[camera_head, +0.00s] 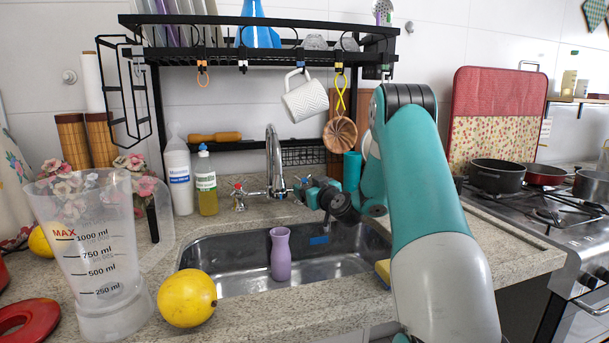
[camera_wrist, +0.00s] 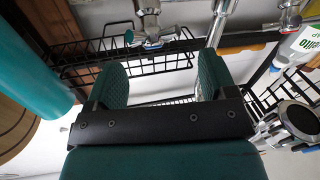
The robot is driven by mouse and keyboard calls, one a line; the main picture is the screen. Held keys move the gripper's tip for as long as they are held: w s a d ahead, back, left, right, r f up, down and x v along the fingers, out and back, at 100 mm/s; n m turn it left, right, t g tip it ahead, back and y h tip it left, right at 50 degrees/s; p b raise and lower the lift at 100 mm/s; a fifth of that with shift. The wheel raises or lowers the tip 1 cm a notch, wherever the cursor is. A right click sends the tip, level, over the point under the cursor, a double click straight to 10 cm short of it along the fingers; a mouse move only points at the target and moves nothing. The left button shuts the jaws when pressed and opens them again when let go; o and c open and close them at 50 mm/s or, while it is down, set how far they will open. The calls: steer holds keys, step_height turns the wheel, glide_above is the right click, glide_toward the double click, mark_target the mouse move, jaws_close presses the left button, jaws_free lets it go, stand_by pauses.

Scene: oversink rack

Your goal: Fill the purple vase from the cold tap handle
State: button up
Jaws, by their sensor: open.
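The purple vase (camera_head: 281,256) stands upright in the steel sink, roughly below the chrome faucet (camera_head: 274,160). No water stream shows. The cold tap handle is at the right of the faucet, mostly hidden by my gripper (camera_head: 312,192) in the head view. A chrome tap fitting with a small blue-green tip, apparently the cold tap handle (camera_wrist: 147,24), shows at the top of the wrist view. My gripper (camera_wrist: 164,68) is open, with its two green fingers apart and nothing between them. The tap fitting is beyond the fingertips; contact is not visible.
A hot tap handle with red (camera_head: 238,196) is left of the faucet. A measuring jug (camera_head: 98,250) and yellow fruit (camera_head: 187,298) are at the front left. A black rack (camera_head: 160,110) spans above.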

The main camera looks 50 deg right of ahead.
mark_target(304, 184)
steer(key=shift+p+x, duration=0.45)
steer(key=shift+x, duration=1.45)
steer(key=c, duration=0.9)
steer(key=shift+f+b, duration=0.35)
steer(key=shift+b, duration=0.55)
steer(key=n+y+b, duration=0.1)
steer(key=b, duration=0.2)
steer(key=shift+s+d+f, duration=0.1)
steer(key=shift+f, duration=0.1)
steer(key=n+y+b, duration=0.2)
steer(key=b, duration=0.2)
steer(key=shift+r+n, duration=0.1)
steer(key=shift+n, duration=0.2)
steer(key=shift+s+r+n+y+b, duration=0.1)
steer(key=shift+r+n+y+b, duration=0.15)
steer(key=shift+n+y+b, duration=0.45)
steer(key=o, duration=0.9)
steer(key=shift+d+r, duration=0.1)
